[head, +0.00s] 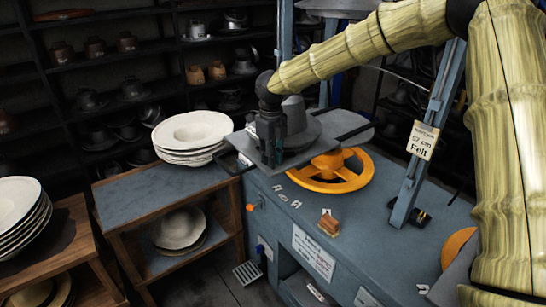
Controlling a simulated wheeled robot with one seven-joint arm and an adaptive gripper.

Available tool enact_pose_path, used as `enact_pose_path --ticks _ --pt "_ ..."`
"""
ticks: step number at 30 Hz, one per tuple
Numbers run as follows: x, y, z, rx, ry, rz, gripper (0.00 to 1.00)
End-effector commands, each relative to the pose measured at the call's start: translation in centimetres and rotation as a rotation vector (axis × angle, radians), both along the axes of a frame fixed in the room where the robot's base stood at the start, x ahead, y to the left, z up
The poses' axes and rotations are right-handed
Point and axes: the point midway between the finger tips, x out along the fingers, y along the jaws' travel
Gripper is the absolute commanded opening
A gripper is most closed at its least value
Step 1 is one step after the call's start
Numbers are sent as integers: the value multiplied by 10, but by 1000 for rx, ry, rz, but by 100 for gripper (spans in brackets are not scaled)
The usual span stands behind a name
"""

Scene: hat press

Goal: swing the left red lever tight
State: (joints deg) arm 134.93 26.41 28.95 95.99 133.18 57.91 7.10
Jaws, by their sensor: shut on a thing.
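My gripper (271,152) points down at the front left of the press's grey metal plate (343,127). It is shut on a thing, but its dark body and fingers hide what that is. I cannot make out any red on a lever in this view. A dark grey hat form (294,113) stands on the plate just behind my gripper and is partly covered by it. I cannot tell whether the gripper touches the plate.
A yellow handwheel (345,181) sits below the plate, above the blue bench (375,225). A wooden-backed brush (329,222) lies in front. A blue post (420,150) with a "57 cm Felt" tag stands right. Pale hats (192,132) are stacked on the left table.

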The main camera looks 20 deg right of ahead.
Motion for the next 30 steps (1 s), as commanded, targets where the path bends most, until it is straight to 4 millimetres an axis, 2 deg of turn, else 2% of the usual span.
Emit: enact_pose_path --ticks 21,30 --pt "3 26 -1 0 1 -644 0" --pt "6 33 -1 -1 2 -848 0"
